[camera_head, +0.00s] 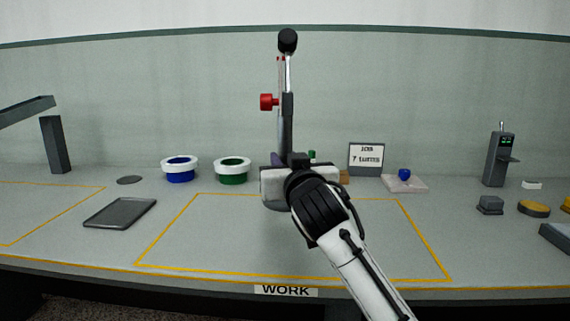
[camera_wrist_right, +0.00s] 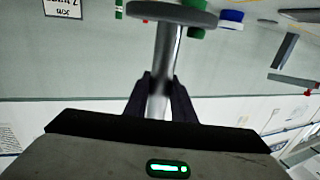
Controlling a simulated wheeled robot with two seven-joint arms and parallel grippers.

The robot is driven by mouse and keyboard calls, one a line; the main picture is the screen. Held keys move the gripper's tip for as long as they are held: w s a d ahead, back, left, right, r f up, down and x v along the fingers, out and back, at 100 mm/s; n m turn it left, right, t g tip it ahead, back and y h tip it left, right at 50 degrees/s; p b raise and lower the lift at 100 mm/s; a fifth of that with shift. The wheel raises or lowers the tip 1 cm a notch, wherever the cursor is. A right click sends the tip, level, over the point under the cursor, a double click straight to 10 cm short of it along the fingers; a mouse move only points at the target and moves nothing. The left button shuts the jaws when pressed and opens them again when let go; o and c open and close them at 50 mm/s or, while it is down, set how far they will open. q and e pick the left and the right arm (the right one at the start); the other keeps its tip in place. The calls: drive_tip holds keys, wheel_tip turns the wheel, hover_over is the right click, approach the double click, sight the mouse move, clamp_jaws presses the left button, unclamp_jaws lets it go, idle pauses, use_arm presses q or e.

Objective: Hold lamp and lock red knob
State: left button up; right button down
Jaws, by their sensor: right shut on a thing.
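The lamp (camera_head: 287,125) stands upright at the middle of the head view, with a black head (camera_head: 288,40) at its top. The red knob (camera_head: 268,102) sticks out to the left of its post, well above my gripper. My right gripper (camera_head: 287,170) is shut on the lamp's post, low down near the base. In the right wrist view, its two dark fingers (camera_wrist_right: 161,88) close around the metal post (camera_wrist_right: 166,55), with the round grey base (camera_wrist_right: 172,12) beyond. The gripper and wrist hide much of the lower lamp in the head view. My left gripper is not in view.
A yellow outline (camera_head: 160,235) marks the work area. A dark tray (camera_head: 120,213), a blue-centred ring (camera_head: 179,170) and a green-centred ring (camera_head: 232,172) are to the left. A sign (camera_head: 366,158), a blue knob on a pad (camera_head: 404,175) and a grey device (camera_head: 498,160) are to the right.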

drive_tip(key=shift+f+b, duration=2.55)
drive_tip(key=shift+f, duration=1.8)
drive_tip(key=shift+f+b, duration=0.3)
drive_tip(key=shift+f, duration=0.65)
drive_tip(key=c, duration=1.4)
unclamp_jaws()
drive_tip(key=shift+f, duration=0.15)
drive_tip(key=shift+s, duration=0.15)
drive_tip(key=v, duration=0.6)
drive_tip(key=shift+s+d, duration=0.1)
drive_tip(key=shift+s, duration=0.25)
drive_tip(key=shift+s+d, duration=0.15)
drive_tip(key=shift+s, duration=0.35)
